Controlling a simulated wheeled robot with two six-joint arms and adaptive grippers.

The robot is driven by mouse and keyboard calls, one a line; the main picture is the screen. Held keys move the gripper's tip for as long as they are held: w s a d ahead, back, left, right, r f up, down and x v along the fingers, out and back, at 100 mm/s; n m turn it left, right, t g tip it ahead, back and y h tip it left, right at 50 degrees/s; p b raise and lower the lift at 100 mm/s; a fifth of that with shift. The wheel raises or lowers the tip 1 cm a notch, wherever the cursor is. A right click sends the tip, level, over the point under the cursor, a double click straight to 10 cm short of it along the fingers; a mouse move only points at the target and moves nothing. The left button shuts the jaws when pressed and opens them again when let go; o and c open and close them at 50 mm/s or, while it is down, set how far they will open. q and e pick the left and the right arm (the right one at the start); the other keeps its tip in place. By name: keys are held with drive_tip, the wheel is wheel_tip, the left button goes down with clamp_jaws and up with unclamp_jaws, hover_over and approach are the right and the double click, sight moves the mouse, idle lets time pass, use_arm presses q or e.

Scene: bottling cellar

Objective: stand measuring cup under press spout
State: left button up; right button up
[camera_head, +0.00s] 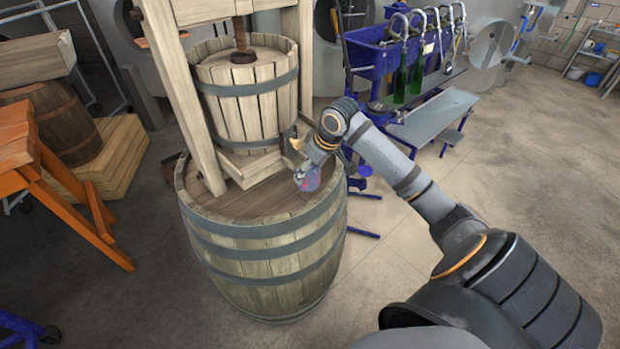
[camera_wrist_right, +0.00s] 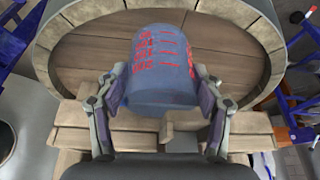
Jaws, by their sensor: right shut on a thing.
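The translucent blue measuring cup (camera_head: 309,182) with red marks is at the right part of the barrel top, beside the press. In the right wrist view the cup (camera_wrist_right: 160,65) sits between both fingers of my right gripper (camera_wrist_right: 160,92), which is shut on it. My right gripper (camera_head: 305,172) reaches in from the right in the head view. The wooden press (camera_head: 247,98) stands on the barrel. A small wooden piece, possibly its spout (camera_wrist_right: 180,128), shows near the cup. I cannot tell whether the cup touches the barrel top. My left gripper is not in view.
The upright barrel (camera_head: 265,250) has a wooden top with a raised rim. A blue bottle filler (camera_head: 375,58) with green bottles and a grey bench (camera_head: 430,115) stand behind my right arm. An orange trestle (camera_head: 60,190) is at the left. The floor at the front is open.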

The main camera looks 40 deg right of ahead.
drive_tip(key=shift+f, duration=1.75)
drive_tip(key=shift+f, duration=0.1)
drive_tip(key=o, duration=1.1)
drive_tip(key=shift+o, duration=0.2)
drive_tip(key=a+b+v, duration=0.1)
drive_tip(key=b+v, duration=0.1)
drive_tip(key=v, duration=1)
drive_tip(key=shift+d+b, duration=0.3)
drive_tip(key=shift+d, duration=0.15)
